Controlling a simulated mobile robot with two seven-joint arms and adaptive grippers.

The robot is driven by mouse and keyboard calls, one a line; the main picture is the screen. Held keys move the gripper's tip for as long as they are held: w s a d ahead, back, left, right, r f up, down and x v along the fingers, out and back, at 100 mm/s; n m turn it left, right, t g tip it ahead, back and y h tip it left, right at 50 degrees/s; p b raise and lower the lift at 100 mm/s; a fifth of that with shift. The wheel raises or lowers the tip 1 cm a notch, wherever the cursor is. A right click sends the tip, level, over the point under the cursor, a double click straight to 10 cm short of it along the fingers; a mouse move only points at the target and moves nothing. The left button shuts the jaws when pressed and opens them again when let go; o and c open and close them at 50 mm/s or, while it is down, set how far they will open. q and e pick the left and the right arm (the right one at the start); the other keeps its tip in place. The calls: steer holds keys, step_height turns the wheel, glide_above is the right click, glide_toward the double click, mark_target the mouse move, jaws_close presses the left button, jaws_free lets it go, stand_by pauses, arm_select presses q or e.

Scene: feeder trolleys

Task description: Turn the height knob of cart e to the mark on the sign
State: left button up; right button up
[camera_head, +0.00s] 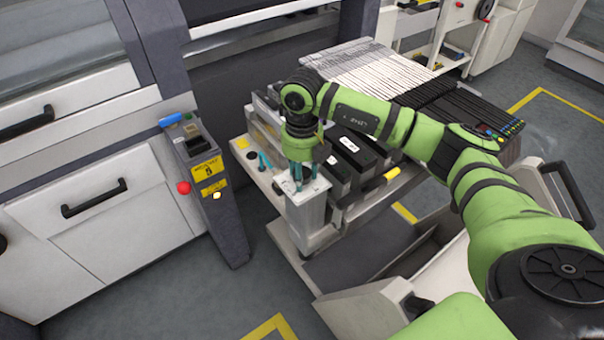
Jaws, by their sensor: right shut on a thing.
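The feeder cart (292,240) stands in the middle of the view, with a light post (308,212) at its near corner. My right gripper (300,181) points down onto the top of this post. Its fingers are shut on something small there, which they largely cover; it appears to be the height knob. I cannot make out a pointer or scale marks around it. No cart letter is readable, and I cannot pick out the sign for certain. My left gripper is not in view.
A dark grey machine pillar (228,222) with yellow labels, a red button (184,188) and a blue item (170,119) stands left of the cart. Black feeders (362,150) fill the cart behind my gripper. Open floor (190,295) lies at the front left.

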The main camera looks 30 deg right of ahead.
steer(key=shift+s+a+f+m, duration=0.1)
steer(key=shift+s+f+m, duration=0.1)
steer(key=shift+m, duration=0.35)
steer(key=shift+s+f+m, duration=0.1)
steer(key=shift+f+m, duration=0.05)
steer(key=shift+m, duration=0.4)
steer(key=o, duration=1.1)
steer(key=shift+w, duration=0.1)
steer(key=shift+o, duration=0.2)
steer(key=shift+r, duration=0.1)
steer(key=shift+w, duration=0.15)
steer(key=shift+r, duration=0.2)
steer(key=shift+w+r, duration=0.1)
steer(key=shift+r, duration=0.25)
step_height(320, 180, up, 11)
